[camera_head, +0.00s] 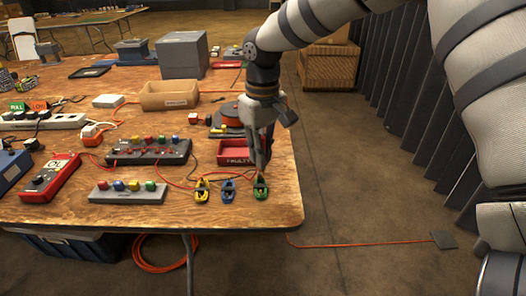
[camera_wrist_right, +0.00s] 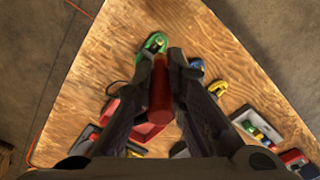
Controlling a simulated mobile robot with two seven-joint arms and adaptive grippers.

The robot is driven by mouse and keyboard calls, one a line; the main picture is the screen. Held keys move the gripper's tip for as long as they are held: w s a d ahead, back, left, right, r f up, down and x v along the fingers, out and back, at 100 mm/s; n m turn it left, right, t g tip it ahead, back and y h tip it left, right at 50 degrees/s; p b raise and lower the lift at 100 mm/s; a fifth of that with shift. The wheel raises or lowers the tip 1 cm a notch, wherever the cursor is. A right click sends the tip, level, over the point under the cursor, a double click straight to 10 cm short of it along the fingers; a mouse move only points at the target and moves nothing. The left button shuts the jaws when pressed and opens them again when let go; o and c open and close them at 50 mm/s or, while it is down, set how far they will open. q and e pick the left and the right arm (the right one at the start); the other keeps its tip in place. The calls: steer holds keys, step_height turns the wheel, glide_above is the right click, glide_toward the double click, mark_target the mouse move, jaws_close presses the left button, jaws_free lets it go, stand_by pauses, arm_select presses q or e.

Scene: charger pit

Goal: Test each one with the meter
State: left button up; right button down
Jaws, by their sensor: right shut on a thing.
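My right gripper (camera_head: 261,158) points down near the table's right front corner, just above the green clip (camera_head: 261,186). In the right wrist view its fingers are shut on a red rod-like piece (camera_wrist_right: 160,88), perhaps a probe handle. Its lower end is hidden, so I cannot tell whether it touches anything. The blue clip (camera_head: 228,190) and the yellow clip (camera_head: 202,190) lie to the left of the green one. The red meter (camera_head: 50,179) lies at the left, its display showing what looks like "OL". My left gripper is out of view.
A red tray marked "FAULTY" (camera_head: 234,162) stands just behind the clips. A grey block with coloured knobs (camera_head: 128,192) and a dark terminal box (camera_head: 150,152) lie between meter and clips. Red leads cross the table. A cardboard tray (camera_head: 168,96) is farther back.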

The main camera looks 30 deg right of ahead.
step_height(320, 180, down, 5)
steer(key=shift+w+a+f+b, duration=0.1)
steer(key=shift+f+b, duration=0.05)
steer(key=shift+b, duration=0.5)
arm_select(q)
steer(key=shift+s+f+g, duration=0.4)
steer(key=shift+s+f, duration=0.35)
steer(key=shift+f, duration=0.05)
arm_select(e)
steer(key=shift+f, duration=0.35)
arm_select(q)
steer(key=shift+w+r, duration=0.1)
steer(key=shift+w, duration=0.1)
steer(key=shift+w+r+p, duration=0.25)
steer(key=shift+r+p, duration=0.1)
steer(key=shift+p, duration=0.1)
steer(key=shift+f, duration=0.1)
arm_select(e)
steer(key=shift+f, duration=0.65)
stand_by(0.6)
steer(key=shift+f, duration=0.3)
stand_by(0.5)
